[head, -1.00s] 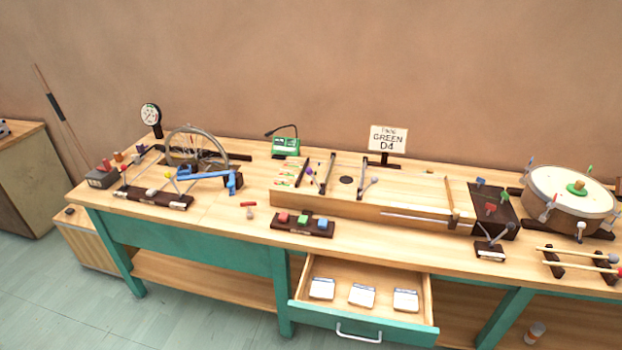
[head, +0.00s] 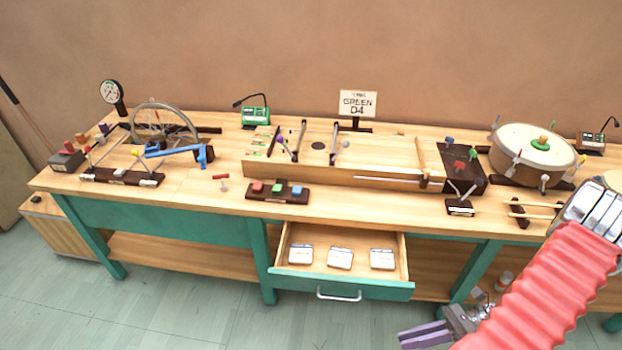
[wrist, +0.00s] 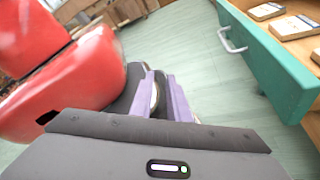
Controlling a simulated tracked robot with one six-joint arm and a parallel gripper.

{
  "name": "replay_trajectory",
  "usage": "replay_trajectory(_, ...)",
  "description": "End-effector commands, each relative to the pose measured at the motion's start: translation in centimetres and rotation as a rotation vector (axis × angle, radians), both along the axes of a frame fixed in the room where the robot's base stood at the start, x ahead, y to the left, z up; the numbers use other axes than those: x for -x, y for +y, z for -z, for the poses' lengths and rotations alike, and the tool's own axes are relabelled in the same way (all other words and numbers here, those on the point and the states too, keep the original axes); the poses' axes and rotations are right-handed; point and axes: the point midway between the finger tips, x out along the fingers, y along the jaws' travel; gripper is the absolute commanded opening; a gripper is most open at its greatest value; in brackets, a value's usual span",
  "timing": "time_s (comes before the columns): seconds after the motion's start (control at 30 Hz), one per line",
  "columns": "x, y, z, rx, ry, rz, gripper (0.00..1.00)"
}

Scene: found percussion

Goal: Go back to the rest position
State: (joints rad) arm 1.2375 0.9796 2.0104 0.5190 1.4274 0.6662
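My gripper (head: 402,339) is low at the bottom right of the head view, in front of the bench and below bench-top height, with my red ribbed arm reaching down to it. Its two purple fingers also show in the wrist view (wrist: 162,82), a small gap apart, with nothing held between them. Pale green floor lies beyond the fingertips.
An open drawer (head: 342,290) with three small white-topped boxes juts from the teal bench; its front (wrist: 262,62) is right of my gripper in the wrist view. Instruments, a wheel (head: 163,128) and a drum (head: 533,152) stand on the bench. The floor (head: 190,315) in front is clear.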

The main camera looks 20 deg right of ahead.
Motion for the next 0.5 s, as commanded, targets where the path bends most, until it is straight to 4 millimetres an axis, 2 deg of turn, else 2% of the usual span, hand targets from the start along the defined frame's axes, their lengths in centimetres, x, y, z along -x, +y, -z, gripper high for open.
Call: replay_trajectory(0.5, -3.8, 1.1, -6.8, 0.334, -0.196, -0.371, 0.15)
